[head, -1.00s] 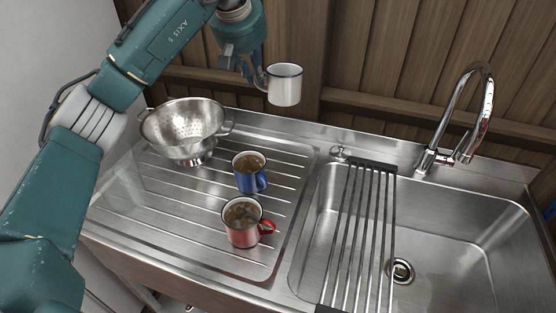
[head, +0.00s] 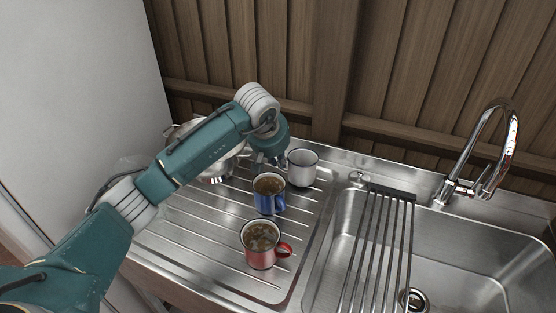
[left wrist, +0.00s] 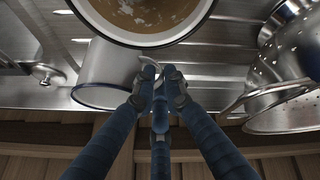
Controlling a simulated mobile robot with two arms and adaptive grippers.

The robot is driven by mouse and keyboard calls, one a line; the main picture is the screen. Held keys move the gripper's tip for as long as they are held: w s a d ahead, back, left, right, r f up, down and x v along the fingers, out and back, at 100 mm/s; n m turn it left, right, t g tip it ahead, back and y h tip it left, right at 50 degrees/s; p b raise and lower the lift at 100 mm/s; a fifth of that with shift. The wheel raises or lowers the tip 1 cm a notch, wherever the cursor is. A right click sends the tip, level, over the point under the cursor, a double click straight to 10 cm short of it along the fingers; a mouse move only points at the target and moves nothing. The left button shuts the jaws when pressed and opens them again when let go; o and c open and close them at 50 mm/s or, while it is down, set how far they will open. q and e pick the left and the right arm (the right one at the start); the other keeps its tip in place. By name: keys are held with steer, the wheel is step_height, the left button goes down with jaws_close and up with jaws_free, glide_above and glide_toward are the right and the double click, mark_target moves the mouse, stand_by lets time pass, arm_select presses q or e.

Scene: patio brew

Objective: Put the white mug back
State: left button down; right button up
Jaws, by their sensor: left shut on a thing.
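The white mug (head: 302,168) is upright at the back of the ribbed drainboard, behind the blue mug, and looks to be on or just above the metal. My left gripper (head: 276,160) is at its left side, shut on its handle; the left wrist view shows the fingers (left wrist: 158,80) closed at the handle of the white mug (left wrist: 108,72). The blue mug (head: 268,196) holds brown liquid and stands just in front. The red mug (head: 262,246), also filled, stands nearer the front. My right gripper is not in view.
A steel colander (head: 215,168) stands left of the mugs, partly behind my left arm. To the right are the sink with a roll-up rack (head: 378,250) and a tall faucet (head: 497,150). The front left of the drainboard (head: 195,245) is clear.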

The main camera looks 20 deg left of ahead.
arm_select(q)
steer(key=shift+f, duration=0.5)
steer(key=c, duration=1.8)
jaws_free()
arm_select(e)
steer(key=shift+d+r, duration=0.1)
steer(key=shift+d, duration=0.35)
arm_select(q)
steer(key=b+v, duration=0.1)
steer(key=v, duration=1.1)
steer(key=shift+b, duration=0.4)
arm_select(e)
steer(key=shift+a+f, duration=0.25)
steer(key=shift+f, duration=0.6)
arm_select(q)
steer(key=shift+r, duration=0.1)
